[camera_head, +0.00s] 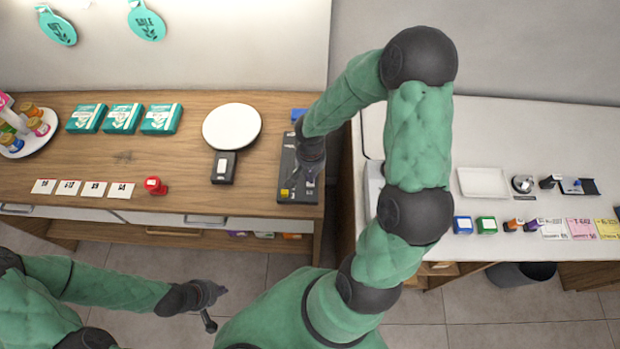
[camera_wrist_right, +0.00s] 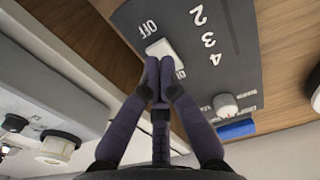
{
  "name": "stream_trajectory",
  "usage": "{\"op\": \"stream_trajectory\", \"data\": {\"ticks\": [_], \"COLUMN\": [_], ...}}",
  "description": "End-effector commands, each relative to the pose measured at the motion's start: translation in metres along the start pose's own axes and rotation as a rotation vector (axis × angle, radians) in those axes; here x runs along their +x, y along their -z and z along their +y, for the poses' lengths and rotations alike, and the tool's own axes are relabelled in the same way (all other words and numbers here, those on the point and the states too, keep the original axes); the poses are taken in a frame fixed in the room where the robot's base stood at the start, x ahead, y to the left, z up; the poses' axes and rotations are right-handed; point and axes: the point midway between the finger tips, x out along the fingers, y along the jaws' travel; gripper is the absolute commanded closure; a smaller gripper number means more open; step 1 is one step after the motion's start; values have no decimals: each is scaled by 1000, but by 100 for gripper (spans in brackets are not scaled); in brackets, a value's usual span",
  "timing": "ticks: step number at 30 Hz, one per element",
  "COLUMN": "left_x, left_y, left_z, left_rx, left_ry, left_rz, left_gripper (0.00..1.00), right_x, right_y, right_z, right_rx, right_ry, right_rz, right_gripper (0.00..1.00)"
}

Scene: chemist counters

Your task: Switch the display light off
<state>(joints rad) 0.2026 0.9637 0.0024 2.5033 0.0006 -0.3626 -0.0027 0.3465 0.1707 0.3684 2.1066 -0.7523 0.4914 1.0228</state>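A dark control panel (camera_head: 289,152) lies at the right end of the wooden counter. In the right wrist view the panel (camera_wrist_right: 222,62) carries the printed marks OFF, 2, 3 and 4, and a white rocker-like switch (camera_wrist_right: 160,47) beside OFF. My right gripper (camera_head: 306,184) is over the panel. In its wrist view the right gripper's fingertips (camera_wrist_right: 159,68) are together, right at the switch and partly covering it; I cannot tell if they touch or press it. A light knob (camera_wrist_right: 226,106) is lower on the panel. My left gripper (camera_head: 213,298) hangs over the floor, away from the counter.
Left of the panel are a round white plate (camera_head: 232,126), a black box (camera_head: 224,168), a red stamp-like object (camera_head: 155,186) and several green boxes (camera_head: 123,118). A white counter (camera_head: 520,135) with a tray and small items stands right, across a narrow gap.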

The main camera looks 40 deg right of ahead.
Motion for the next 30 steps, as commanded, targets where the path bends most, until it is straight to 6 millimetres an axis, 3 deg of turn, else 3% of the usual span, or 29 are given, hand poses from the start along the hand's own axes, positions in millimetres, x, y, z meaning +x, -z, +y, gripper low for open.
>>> {"op": "stream_trajectory", "data": {"ticks": [30], "left_x": [6], "left_y": [0], "left_z": [-2], "left_rx": [0], "left_ry": [0], "left_rz": [0], "left_gripper": [100], "right_x": [6], "right_y": [0], "right_z": [0], "right_rx": [0], "right_ry": [0], "right_rz": [0], "right_gripper": [100]}}
